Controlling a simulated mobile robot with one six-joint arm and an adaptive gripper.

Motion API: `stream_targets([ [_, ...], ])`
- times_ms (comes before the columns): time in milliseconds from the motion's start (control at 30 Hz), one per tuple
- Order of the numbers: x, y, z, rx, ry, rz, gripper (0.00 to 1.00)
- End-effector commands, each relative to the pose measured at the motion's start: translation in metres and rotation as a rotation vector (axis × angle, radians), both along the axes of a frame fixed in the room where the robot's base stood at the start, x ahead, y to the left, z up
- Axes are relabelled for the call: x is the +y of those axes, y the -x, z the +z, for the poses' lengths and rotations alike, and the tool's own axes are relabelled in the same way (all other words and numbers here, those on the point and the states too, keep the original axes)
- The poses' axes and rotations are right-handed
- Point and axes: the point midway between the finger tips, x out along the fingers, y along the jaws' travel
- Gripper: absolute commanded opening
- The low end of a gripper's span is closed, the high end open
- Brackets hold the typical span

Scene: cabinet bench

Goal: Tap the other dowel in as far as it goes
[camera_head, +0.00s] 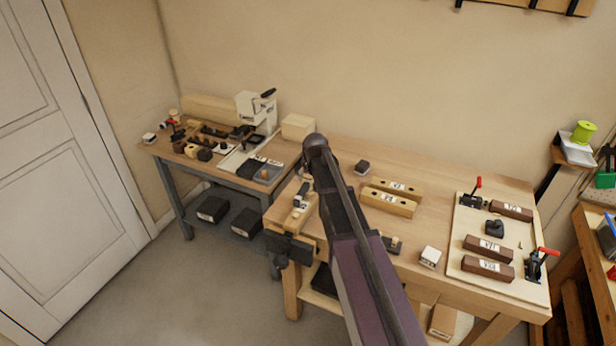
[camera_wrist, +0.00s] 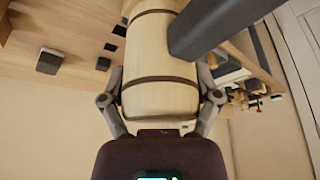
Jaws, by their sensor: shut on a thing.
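My gripper (camera_wrist: 160,95) is shut on a pale, barrel-shaped wooden thing with two dark bands (camera_wrist: 160,60), which looks like a mallet head. A finger presses on each side of it in the wrist view. A dark grey bar (camera_wrist: 218,25) crosses its upper right; I cannot tell whether it is a handle. In the head view my arm hides the gripper and most of what it holds. A light wood piece (camera_head: 298,212) sits at the bench's left front corner by a dark vise (camera_head: 290,248). I cannot make out either dowel clearly.
Two pale labelled blocks (camera_head: 388,201) lie mid-bench. A board (camera_head: 500,285) at the right holds dark labelled blocks (camera_head: 488,268) and red-handled clamps (camera_head: 541,258). A small white box (camera_head: 430,257) stands near the front edge. A side table (camera_head: 215,165) at the left is crowded.

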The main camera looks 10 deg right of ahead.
Motion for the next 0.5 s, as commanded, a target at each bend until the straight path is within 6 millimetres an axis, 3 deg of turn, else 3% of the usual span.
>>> stream_targets([
  [500,0.0,0.0,0.011,0.0,0.0,0.0,0.2],
])
